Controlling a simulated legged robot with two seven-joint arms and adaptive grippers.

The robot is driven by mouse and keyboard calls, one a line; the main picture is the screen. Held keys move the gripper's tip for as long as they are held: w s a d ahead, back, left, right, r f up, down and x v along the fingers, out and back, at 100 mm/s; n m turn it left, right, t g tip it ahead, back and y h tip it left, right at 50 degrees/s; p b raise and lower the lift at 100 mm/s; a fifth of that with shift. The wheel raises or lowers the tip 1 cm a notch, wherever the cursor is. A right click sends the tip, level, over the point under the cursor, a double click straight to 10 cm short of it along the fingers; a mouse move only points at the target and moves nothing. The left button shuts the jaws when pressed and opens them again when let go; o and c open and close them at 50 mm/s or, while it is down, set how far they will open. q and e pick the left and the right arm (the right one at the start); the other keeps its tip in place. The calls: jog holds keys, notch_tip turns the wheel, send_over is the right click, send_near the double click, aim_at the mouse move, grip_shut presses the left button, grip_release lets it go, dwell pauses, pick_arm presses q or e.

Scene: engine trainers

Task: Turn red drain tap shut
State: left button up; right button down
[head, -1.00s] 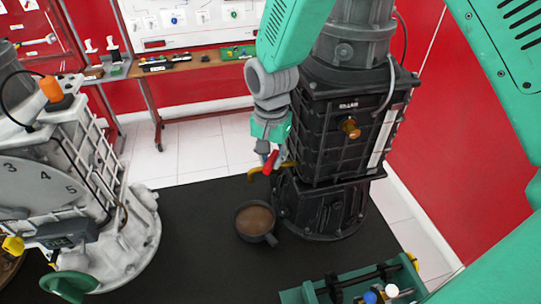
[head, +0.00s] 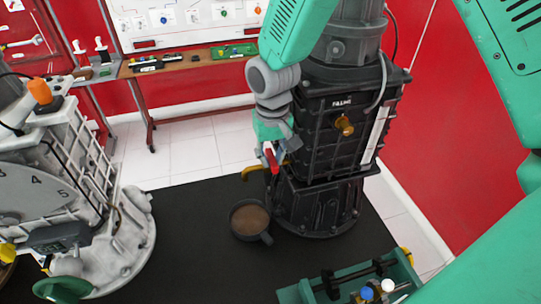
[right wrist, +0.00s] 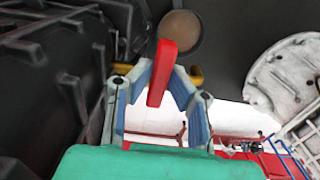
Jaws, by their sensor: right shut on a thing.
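The red drain tap handle (head: 270,155) is at the lower left side of the black engine housing (head: 330,130). A brass-yellow spout (head: 252,172) comes out beside it, above a pan of brown liquid (head: 250,217). My right gripper (head: 272,148) is at the tap, reaching down from above. In the right wrist view, the red handle (right wrist: 162,72) stands between the two blue-padded fingers of my right gripper (right wrist: 163,85), which is shut on it. The fingers hide part of the tap body. My left gripper is not in view.
A pale engine trainer (head: 80,200) with a numbered dial stands at the left. A green tool rack (head: 350,285) is at the front right. The dark mat (head: 185,230) is clear between the trainer and the pan. A workbench (head: 190,62) stands at the back.

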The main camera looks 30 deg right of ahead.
aim_at(273, 160)
jog(key=shift+s+f, duration=0.1)
jog(key=shift+s, duration=0.2)
jog(key=c, duration=1.6)
grip_release()
jog(key=shift+c, duration=0.2)
jog(key=shift+o, duration=0.5)
jog(key=shift+s+a, duration=0.1)
jog(key=shift+s, duration=0.05)
jog(key=shift+w+r, duration=0.2)
jog(key=shift+r, duration=0.2)
notch_tip(273, 160, up, 12)
jog(key=shift+f, duration=0.2)
jog(key=shift+s, duration=0.1)
